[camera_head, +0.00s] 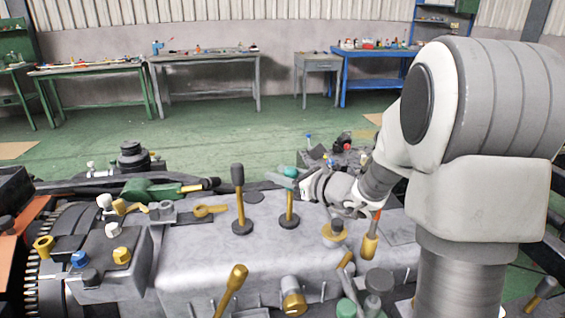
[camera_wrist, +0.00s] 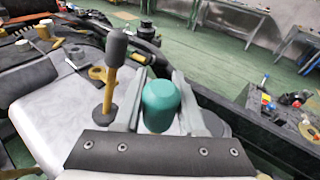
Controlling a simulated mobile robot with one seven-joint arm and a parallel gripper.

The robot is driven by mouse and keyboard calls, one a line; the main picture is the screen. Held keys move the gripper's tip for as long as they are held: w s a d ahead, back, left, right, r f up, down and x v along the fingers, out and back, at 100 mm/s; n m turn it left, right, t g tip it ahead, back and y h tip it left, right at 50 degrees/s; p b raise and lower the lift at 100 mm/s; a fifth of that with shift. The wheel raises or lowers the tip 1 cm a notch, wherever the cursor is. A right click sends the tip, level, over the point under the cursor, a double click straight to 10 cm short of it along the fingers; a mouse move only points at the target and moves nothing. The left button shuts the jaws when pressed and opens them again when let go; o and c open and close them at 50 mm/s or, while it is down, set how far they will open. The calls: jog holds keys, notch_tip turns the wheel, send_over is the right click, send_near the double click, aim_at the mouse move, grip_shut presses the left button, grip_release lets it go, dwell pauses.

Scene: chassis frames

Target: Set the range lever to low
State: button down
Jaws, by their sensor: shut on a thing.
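A lever with a green knob (camera_head: 291,171) and a gold shaft stands on a round black base on the grey housing. It looks close to upright. My gripper (camera_head: 285,179) reaches in from the right and is shut on this knob. In the wrist view the green knob (camera_wrist: 160,105) sits between the two grey fingers, and its shaft is hidden. A similar lever with a black knob (camera_head: 238,175) stands just to the left, apart from my gripper. It also shows in the wrist view (camera_wrist: 116,48). I see no readable label telling which is the range lever.
The grey housing (camera_head: 190,260) carries several other controls, including a gold lever (camera_head: 231,288) in front and an orange-tipped gold lever (camera_head: 370,245) at right. A control box (camera_head: 98,262) with coloured knobs is at left. Workbenches (camera_head: 205,60) stand far back across open green floor.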

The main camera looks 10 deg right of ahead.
jog(key=w+g+p, duration=0.1)
jog(key=p, duration=0.2)
jog(key=w+f+m+g+p, duration=0.1)
jog(key=w+p, duration=0.1)
jog(key=p, duration=0.2)
jog(key=w+g+h+p, duration=0.1)
jog(key=p, duration=0.2)
jog(key=shift+w+f+m+g, duration=0.3)
jog(key=shift+w+m, duration=0.1)
jog(key=c, duration=0.5)
grip_release()
jog(key=shift+w+f, duration=0.1)
jog(key=shift+d, duration=0.1)
jog(key=p+v, duration=0.1)
jog(key=v, duration=1.6)
jog(key=shift+p, duration=0.35)
